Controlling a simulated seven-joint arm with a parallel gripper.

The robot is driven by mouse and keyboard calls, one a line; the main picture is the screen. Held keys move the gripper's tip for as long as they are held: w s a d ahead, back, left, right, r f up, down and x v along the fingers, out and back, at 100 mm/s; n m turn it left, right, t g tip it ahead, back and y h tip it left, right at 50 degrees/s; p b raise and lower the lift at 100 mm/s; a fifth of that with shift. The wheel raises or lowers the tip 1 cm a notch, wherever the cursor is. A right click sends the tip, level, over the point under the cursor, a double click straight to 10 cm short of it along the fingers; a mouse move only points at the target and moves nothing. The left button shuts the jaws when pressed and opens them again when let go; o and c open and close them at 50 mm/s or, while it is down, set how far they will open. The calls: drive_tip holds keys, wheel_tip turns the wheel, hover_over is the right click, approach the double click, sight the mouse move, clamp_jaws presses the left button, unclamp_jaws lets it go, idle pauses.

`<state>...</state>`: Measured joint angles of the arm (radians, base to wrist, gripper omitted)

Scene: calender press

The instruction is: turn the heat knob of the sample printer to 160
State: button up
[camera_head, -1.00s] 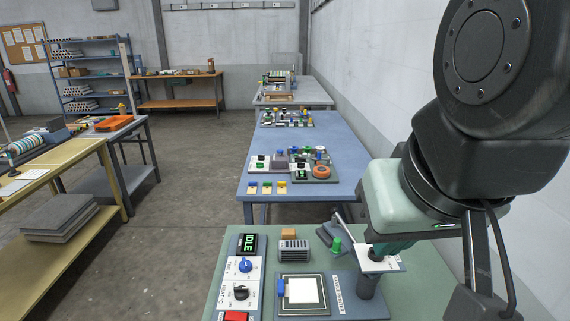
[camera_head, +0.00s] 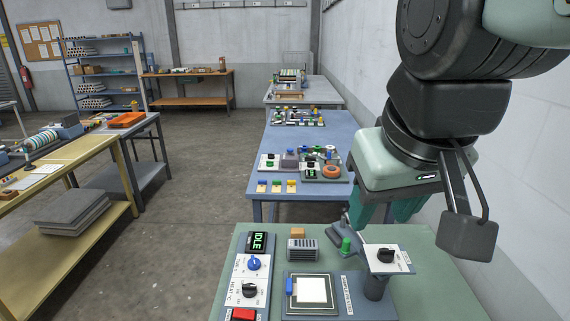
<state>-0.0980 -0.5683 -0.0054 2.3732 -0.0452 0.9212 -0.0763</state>
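The sample printer's control panel (camera_head: 237,268) lies at the left of the green table, with a display (camera_head: 256,242) reading IDLE. On it are a blue knob (camera_head: 253,263), a black knob (camera_head: 250,290) and a red button (camera_head: 243,315). The small lettering beside the black knob seems to read HEAT; its setting is too small to read. Another black knob (camera_head: 386,255) sits on a tilted white plate on a post to the right. My gripper (camera_head: 386,212) hangs above and behind that plate, its teal fingers apart and apparently empty, clear of the knobs.
A framed white pad (camera_head: 312,289) with a blue handle lies between panel and post. A grey ribbed block (camera_head: 303,250), an orange block (camera_head: 298,232) and a green knob (camera_head: 346,244) stand behind. A blue table (camera_head: 262,150) with other devices lies beyond; a wall is at right.

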drive_tip(key=shift+o, duration=1.4)
drive_tip(key=w+a+n+g, duration=0.1)
drive_tip(key=w+a+n, duration=0.1)
drive_tip(key=w, duration=0.4)
drive_tip(key=shift+w+a+f+n, duration=0.3)
drive_tip(key=shift+a, duration=0.1)
drive_tip(key=n+g+h, duration=0.3)
drive_tip(key=n, duration=0.7)
hover_over(249, 285)
wheel_tip(249, 285, down, 20)
drive_tip(key=a+f+n+h, duration=0.1)
drive_tip(key=a+f+n, duration=0.3)
drive_tip(key=f, duration=0.8)
drive_tip(key=shift+m+g+h, duration=0.3)
drive_tip(key=shift+m+g, duration=0.1)
drive_tip(key=x, duration=1)
drive_tip(key=shift+a+f, duration=0.25)
drive_tip(key=shift+c, duration=0.2)
drive_tip(key=c, duration=1)
